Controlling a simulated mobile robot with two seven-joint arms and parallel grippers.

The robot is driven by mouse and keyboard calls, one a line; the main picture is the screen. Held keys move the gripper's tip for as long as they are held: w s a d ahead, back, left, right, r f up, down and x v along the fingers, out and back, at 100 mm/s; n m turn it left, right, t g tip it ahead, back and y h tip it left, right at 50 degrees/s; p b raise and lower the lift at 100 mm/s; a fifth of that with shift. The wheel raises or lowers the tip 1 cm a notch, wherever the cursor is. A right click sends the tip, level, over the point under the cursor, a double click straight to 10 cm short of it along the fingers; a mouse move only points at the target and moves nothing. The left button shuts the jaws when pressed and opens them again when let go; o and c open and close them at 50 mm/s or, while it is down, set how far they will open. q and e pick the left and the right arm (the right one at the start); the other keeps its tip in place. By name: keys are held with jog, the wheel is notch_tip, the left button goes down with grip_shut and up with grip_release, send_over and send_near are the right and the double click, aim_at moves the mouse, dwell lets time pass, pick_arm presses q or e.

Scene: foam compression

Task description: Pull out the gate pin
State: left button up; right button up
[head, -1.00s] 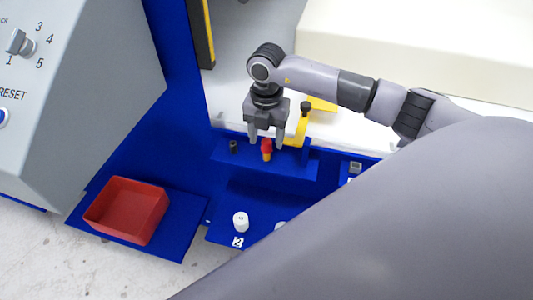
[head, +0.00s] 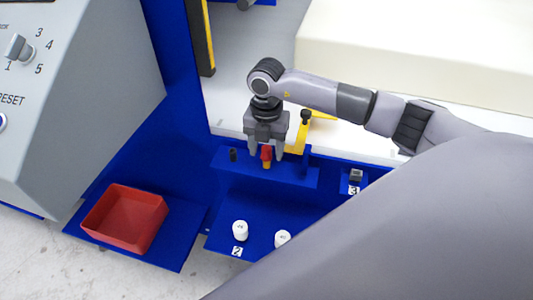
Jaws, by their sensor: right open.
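The gate pin appears to be the small pin with a red top and yellow lower part (head: 266,154), upright on a blue ledge (head: 290,178). My right gripper (head: 266,155) points down over it, with its open fingers apart on either side of the red top. I cannot tell whether either finger touches the pin. A yellow bracket with a black knob (head: 303,134) stands just right of the gripper. My left gripper is not in view.
A short black peg (head: 233,155) stands left of the pin. A red tray (head: 124,220) lies lower left, below a grey control panel (head: 90,90). White cylinders (head: 240,230) stand on a blue shelf in front. A pale block (head: 420,50) fills the upper right.

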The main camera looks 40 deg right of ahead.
aim_at(267, 148)
dwell(0.4)
grip_shut()
jog(key=shift+r, duration=0.1)
jog(key=shift+r+p, duration=2.45)
jog(key=shift+r, duration=0.5)
